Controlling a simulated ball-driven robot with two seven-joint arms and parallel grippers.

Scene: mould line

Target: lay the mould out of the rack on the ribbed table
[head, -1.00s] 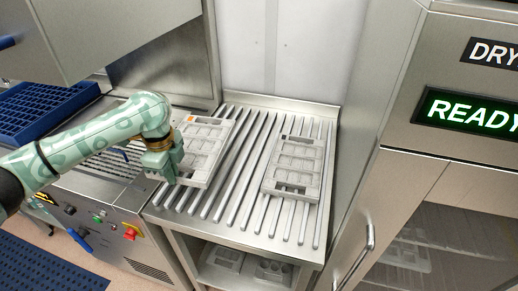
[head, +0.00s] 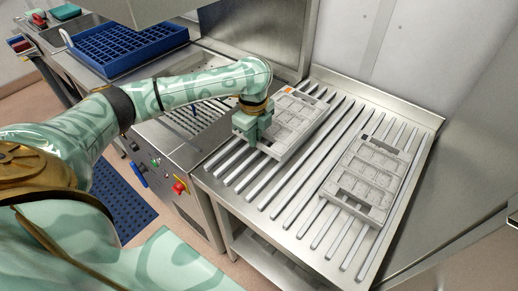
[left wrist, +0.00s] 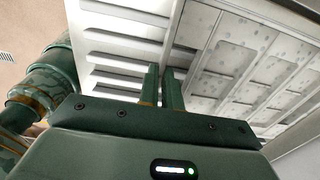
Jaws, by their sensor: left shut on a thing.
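A light grey mould (head: 293,122) with square pockets and an orange mark at its far corner lies flat over the left part of the ribbed table (head: 292,196). Whether it touches the ribs or hovers just above is hard to tell. My left gripper (head: 257,138) is shut on its near left edge. In the left wrist view the two fingers (left wrist: 163,87) are close together at the rim of the mould (left wrist: 248,68), with pale ribs beside it. A second similar mould (head: 371,174) lies on the right of the table. My right gripper is not in view.
A blue slotted rack (head: 128,48) stands on the steel counter at the back left. A red knob (head: 180,187) sits on the counter's front panel. Bare ribs lie between the two moulds. Steel walls border the table behind and right.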

